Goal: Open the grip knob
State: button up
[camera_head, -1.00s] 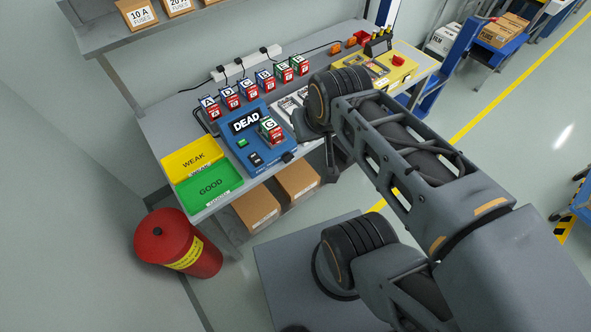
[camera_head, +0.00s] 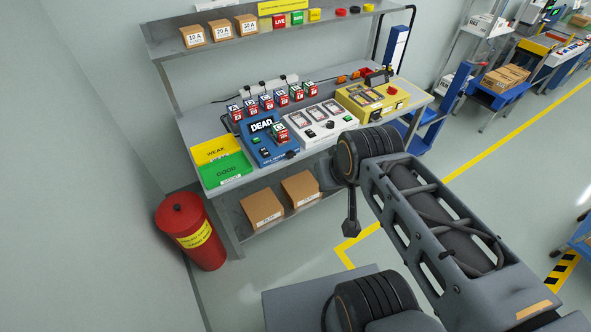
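I cannot tell which control is the grip knob. A black knob (camera_head: 291,154) sits at the front right corner of the blue tester (camera_head: 262,153), whose display reads DEAD. A red, white and green block marked G (camera_head: 280,133) stands on that tester.
A green GOOD tray (camera_head: 226,173) and yellow WEAK tray (camera_head: 217,149) lie at the bench's left end. Several lettered blocks (camera_head: 267,103) line the back. A yellow unit (camera_head: 372,101) stands right. A red bin (camera_head: 190,232) stands left.

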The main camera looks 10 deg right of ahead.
aim_at(290, 154)
jog(key=z, duration=0.1)
jog(key=k, duration=0.1)
jog(key=u, duration=1.55)
jog(key=i, duration=0.9)
jog(key=z, duration=1.7)
